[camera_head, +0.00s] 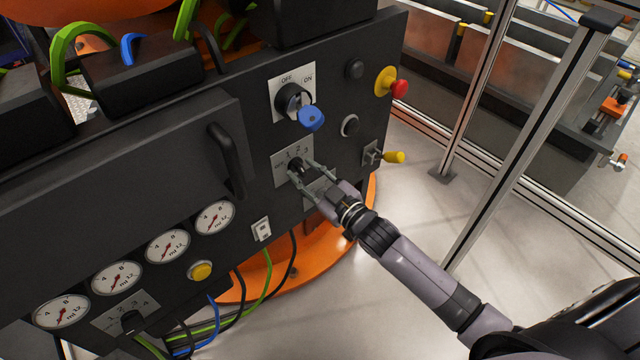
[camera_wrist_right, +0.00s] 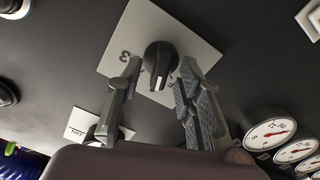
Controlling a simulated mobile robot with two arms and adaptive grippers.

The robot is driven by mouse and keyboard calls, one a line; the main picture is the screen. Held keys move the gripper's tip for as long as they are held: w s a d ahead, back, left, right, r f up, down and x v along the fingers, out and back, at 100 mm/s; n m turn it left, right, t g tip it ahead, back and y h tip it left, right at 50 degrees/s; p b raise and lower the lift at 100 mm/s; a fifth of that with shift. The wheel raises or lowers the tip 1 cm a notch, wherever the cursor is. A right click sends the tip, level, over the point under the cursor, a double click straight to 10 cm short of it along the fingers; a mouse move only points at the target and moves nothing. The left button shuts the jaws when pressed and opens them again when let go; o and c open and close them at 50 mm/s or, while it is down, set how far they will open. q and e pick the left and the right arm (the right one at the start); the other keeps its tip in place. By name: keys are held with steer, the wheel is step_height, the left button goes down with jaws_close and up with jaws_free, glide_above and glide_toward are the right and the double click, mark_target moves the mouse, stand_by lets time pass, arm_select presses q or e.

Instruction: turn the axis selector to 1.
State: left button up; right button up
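The axis selector (camera_head: 295,165) is a black knob on a pale plate marked 1, 2, 3 (camera_head: 279,172) on the dark panel's front. In the right wrist view the knob (camera_wrist_right: 160,58) has a white mark pointing toward the bottom of the picture. A 3 shows on the plate (camera_wrist_right: 118,35) left of the knob; the number at the mark is not readable. My right gripper (camera_head: 309,172) is open at the selector. Its fingers (camera_wrist_right: 159,75) stand on either side of the knob, with small gaps visible. My left gripper is not in view.
Above sits an OFF/ON switch with a blue tag (camera_head: 311,118). A red emergency button (camera_head: 399,88) and yellow-tipped key (camera_head: 394,157) are to the right. A black handle (camera_head: 226,160) and several gauges (camera_head: 167,246) are left. Another selector (camera_head: 132,320) is lower left.

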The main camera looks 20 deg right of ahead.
steer(key=v, duration=1.1)
steer(key=shift+s, duration=0.2)
